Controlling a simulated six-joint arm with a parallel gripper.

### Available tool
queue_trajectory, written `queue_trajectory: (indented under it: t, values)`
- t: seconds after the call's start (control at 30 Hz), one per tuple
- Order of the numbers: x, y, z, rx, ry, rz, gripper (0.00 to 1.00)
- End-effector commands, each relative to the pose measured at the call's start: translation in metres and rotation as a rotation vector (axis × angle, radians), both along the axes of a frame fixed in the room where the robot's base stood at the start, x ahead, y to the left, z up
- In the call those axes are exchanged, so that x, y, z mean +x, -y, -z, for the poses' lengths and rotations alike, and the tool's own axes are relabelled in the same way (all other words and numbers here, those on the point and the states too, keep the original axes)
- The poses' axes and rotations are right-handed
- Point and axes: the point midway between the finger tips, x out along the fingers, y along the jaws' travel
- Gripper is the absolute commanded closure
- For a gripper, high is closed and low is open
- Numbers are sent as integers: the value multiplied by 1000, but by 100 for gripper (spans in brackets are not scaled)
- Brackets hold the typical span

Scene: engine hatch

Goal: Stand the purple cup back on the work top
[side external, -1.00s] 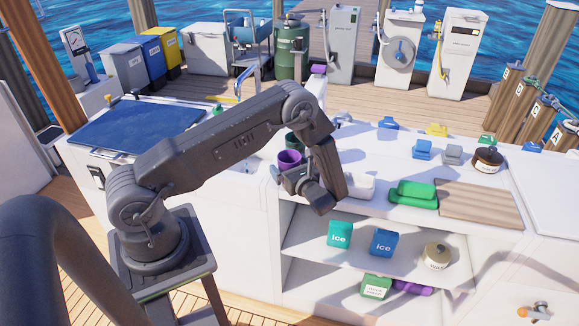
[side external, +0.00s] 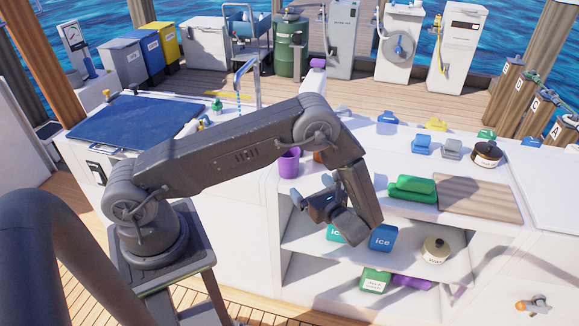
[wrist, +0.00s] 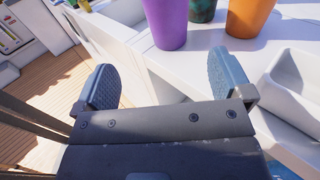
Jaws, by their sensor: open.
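The purple cup (side external: 289,161) stands upright on the white work top, near its front edge. In the wrist view the purple cup (wrist: 168,22) shows at the top, beyond the fingertips, with its rim cut off by the frame. My gripper (side external: 312,190) is open and empty, lower and to the right of the cup, in front of the work top's edge. In the wrist view my gripper (wrist: 164,80) has its two fingers spread wide, with a gap between them and the cup.
A dark green cup (wrist: 203,10) and an orange cup (wrist: 250,16) stand beside the purple one. A white bin (wrist: 295,85) lies to the right. Below the top, an open shelf (side external: 305,238) holds ice boxes. A green item (side external: 412,188) and a wooden board (side external: 478,199) lie right.

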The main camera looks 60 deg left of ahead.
Motion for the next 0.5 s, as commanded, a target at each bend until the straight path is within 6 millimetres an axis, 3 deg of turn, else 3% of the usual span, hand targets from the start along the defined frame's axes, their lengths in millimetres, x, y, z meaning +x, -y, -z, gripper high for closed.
queue_trajectory:
  t: [0.17, 0.5]
  values:
    - [-8, -1, -55, -167, 150, -128, 3]
    - [-63, 12, -158, -598, 559, -429, 3]
